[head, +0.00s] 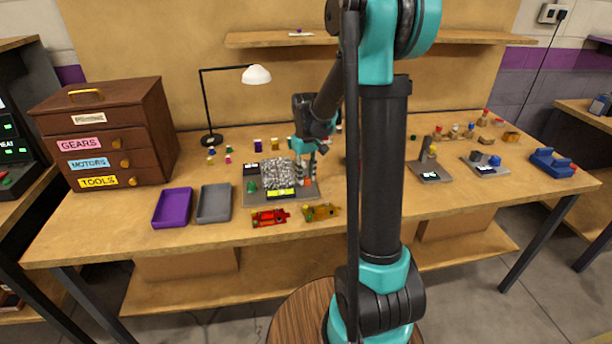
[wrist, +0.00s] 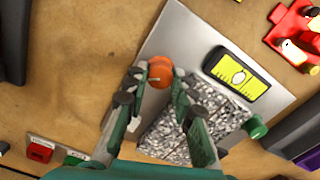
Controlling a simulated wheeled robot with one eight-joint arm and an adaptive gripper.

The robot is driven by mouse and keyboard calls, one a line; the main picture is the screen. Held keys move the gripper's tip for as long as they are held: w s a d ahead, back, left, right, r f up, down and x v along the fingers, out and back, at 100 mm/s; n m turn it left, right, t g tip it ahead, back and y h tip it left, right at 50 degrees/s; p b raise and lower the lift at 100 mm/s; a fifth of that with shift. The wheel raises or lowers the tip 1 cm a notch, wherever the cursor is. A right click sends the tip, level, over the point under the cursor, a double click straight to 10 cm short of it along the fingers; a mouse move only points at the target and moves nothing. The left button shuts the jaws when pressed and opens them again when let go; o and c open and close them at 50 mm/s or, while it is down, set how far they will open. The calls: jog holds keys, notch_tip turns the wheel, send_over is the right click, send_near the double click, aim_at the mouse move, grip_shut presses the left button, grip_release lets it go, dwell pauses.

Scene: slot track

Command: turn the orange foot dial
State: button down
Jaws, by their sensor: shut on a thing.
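The orange foot dial (wrist: 160,72) is a small round orange knob on a grey plate (wrist: 178,36) in the wrist view. My gripper (wrist: 156,82) is shut on the dial, with one finger on each side of it. In the head view my gripper (head: 308,165) points down at the right side of the plate (head: 262,199), and the dial is mostly hidden by the fingers. The speckled grey block (wrist: 205,115) and a yellow display (wrist: 237,77) sit on the same plate beside the dial.
A green knob (wrist: 256,128) stands at another edge of the plate. A red car (head: 270,217) and an orange-brown car (head: 321,212) lie in front. Purple (head: 172,207) and grey (head: 214,203) trays stand to the left.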

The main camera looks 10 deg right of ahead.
aim_at(307, 177)
jog(key=m, duration=0.4)
jog(key=shift+m, duration=2.2)
jog(key=c, duration=1.3)
grip_release()
jog(key=shift+o, duration=0.2)
jog(key=shift+r, duration=4.05)
jog(key=shift+d, duration=0.1)
